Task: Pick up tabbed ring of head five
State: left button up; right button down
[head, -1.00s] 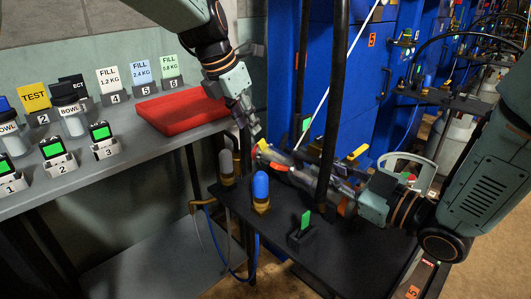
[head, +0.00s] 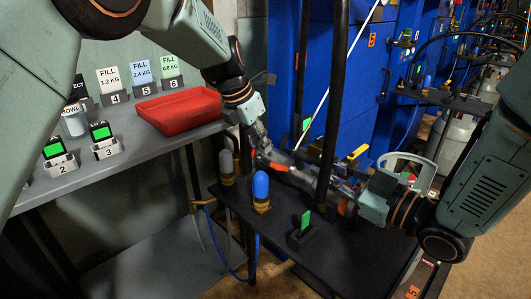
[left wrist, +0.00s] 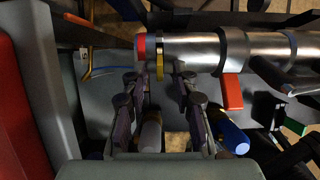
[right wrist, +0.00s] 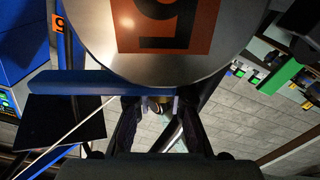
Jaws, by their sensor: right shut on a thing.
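Filling head five is a grey metal barrel (left wrist: 200,50) with a red end and a red lever (left wrist: 232,92). The yellow tabbed ring (left wrist: 160,62) sits around the barrel near the red end, in the left wrist view. My left gripper (left wrist: 158,92) is open and empty, its two fingers apart on either side of the ring's line and close to the barrel. In the head view my left gripper (head: 258,148) is at the barrel's tip and the ring is hidden. My right gripper (head: 350,190) is shut on the head, whose disc labelled 5 (right wrist: 170,25) fills the top of the right wrist view.
A red tray (head: 180,108) lies on the grey shelf left of the left arm. Below the head is a dark table (head: 270,235) with a blue-capped fitting (head: 261,188) and a green tag (head: 306,220). A dark upright post (head: 332,120) stands close to the head.

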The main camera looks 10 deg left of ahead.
pick_arm(q)
grip_shut()
jog(key=shift+r, duration=0.1)
jog(key=v, duration=1.2)
jog(key=s+a, duration=0.8)
jog(key=s, duration=0.3)
jog(key=shift+a, duration=0.1)
notch_tip(320, 180, up, 5)
jog(key=shift+f, duration=0.1)
